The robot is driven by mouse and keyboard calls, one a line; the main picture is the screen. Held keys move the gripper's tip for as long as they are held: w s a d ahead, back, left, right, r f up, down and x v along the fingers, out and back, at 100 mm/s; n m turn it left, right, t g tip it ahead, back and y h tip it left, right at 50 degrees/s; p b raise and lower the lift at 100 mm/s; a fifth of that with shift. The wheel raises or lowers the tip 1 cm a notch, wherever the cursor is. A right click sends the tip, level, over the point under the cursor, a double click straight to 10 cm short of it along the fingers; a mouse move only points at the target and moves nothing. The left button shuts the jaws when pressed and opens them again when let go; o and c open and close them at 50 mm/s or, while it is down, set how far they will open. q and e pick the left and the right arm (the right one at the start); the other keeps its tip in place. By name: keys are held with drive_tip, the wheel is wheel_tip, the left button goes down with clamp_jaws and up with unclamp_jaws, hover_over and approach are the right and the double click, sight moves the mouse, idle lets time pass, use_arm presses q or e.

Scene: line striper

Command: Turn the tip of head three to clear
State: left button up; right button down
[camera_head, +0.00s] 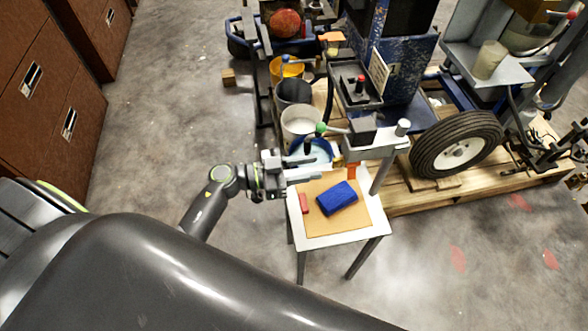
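A line striper fills the upper right, with a pale bar (372,145) over a small table. A spray head with a dark block (362,130) sits on the bar, with a lever ending in a green knob (321,128). An orange tip (352,171) hangs below it. I see no number, so I cannot tell which head is three, nor which way its tip is set. My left gripper (313,168) is left of the orange tip, apart from it, fingers pointing right with an empty gap between them. My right gripper is not in view.
The white table (377,222) holds a brown board (340,227), a blue cloth or sponge (337,198) and a small red block (305,203). A white bucket (300,122) stands behind my gripper. A wheel (457,143) and pallet are at right; grey floor is free in front.

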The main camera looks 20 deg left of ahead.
sight(333, 164)
use_arm(q)
drive_tip(key=p+x, duration=0.1)
drive_tip(key=x, duration=0.2)
drive_tip(key=shift+r, duration=0.15)
drive_tip(key=shift+p+x, duration=0.5)
drive_tip(key=shift+x, duration=0.55)
drive_tip(key=shift+p, duration=0.5)
clamp_jaws()
